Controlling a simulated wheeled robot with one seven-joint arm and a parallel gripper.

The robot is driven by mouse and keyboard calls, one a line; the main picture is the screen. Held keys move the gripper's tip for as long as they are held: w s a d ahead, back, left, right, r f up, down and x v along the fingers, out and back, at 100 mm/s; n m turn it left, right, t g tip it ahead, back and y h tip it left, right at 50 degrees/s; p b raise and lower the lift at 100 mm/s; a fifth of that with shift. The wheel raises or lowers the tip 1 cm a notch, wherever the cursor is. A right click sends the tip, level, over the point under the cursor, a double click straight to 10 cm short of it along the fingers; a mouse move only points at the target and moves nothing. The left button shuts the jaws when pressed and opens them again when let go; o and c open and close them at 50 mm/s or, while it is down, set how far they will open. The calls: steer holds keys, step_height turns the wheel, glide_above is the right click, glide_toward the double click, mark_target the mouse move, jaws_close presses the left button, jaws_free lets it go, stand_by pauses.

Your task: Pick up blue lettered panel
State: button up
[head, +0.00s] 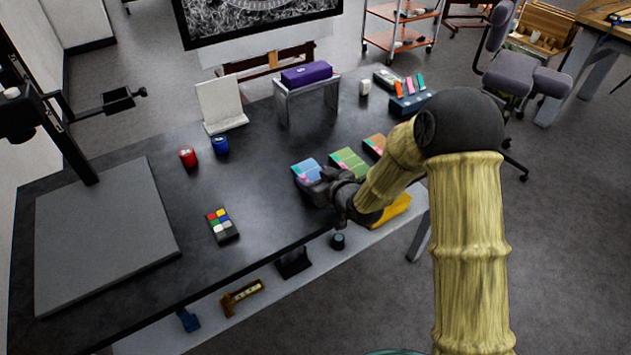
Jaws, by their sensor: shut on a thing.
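The blue lettered panel (305,168) shows at the middle of the dark table, light blue with a pink patch; its lettering is too small to read. My gripper (308,182) is at the panel's near edge and is shut on it. The fingers and wrist hide the panel's near part. I cannot tell whether the panel is clear of the table top. A green panel (349,161) lies just right of it, and an orange-brown panel (375,144) farther right, partly behind my arm.
The table (120,281) also bears a grey board (105,230), a colour block (222,224), a red jar (188,158), a blue jar (220,145), a white stand (221,105) and a purple box (306,74) on a riser.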

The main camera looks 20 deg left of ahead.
step_height(320, 180, up, 8)
steer(key=shift+r, duration=0.15)
stand_by(0.7)
